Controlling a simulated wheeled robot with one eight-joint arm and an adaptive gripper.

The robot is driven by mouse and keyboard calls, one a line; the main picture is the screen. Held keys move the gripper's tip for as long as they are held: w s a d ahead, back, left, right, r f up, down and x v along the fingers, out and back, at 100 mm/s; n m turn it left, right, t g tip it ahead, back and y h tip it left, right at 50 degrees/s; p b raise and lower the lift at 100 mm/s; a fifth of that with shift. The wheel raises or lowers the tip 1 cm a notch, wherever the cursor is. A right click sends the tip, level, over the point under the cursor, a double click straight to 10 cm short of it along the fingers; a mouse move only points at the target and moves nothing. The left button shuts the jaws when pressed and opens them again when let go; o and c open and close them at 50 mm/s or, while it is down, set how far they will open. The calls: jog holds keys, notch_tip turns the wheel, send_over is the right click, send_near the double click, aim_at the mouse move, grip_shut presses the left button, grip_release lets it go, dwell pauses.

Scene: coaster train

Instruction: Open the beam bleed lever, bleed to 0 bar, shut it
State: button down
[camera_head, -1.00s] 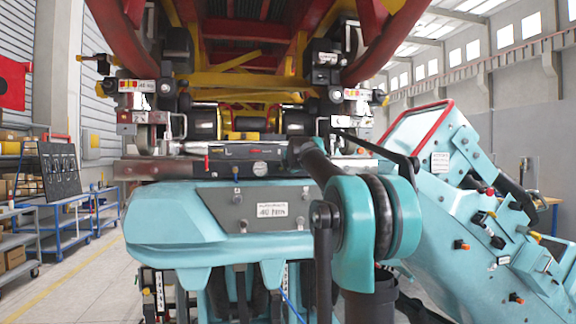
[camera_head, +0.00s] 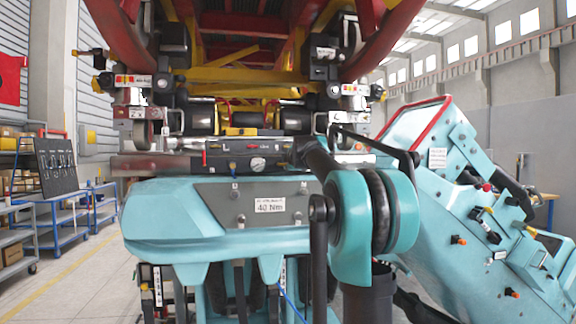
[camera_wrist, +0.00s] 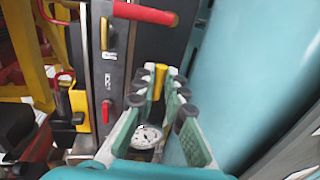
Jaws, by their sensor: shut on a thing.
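The dark beam panel (camera_head: 228,160) lies across the middle of the head view, below the coaster track. A round white gauge (camera_head: 257,164) sits on it; it also shows in the wrist view (camera_wrist: 147,136), but its needle is too small to read. My gripper (camera_wrist: 168,88) has its fingers shut on a yellow lever (camera_wrist: 160,76), upright in the wrist picture. In the head view my arm hides the gripper and yellow lever. I cannot tell the bleed lever's position.
A red bar handle (camera_wrist: 146,13) and a brass handle (camera_wrist: 105,33) are on the panel near my gripper. A teal housing (camera_head: 165,218) with a 40 Nm label stands below the beam. A tilted teal console (camera_head: 470,205) is at right. Shelves and a tool board (camera_head: 56,166) stand left.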

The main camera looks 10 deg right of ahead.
jog(key=c, duration=1.6)
grip_release()
jog(key=s, duration=0.4)
jog(key=s+r, duration=0.1)
jog(key=s, duration=0.3)
jog(key=s+r, duration=0.1)
jog(key=s, duration=0.2)
jog(key=shift+s+a+r, duration=0.1)
jog(key=shift+s+r, duration=0.05)
jog(key=shift+s, duration=0.25)
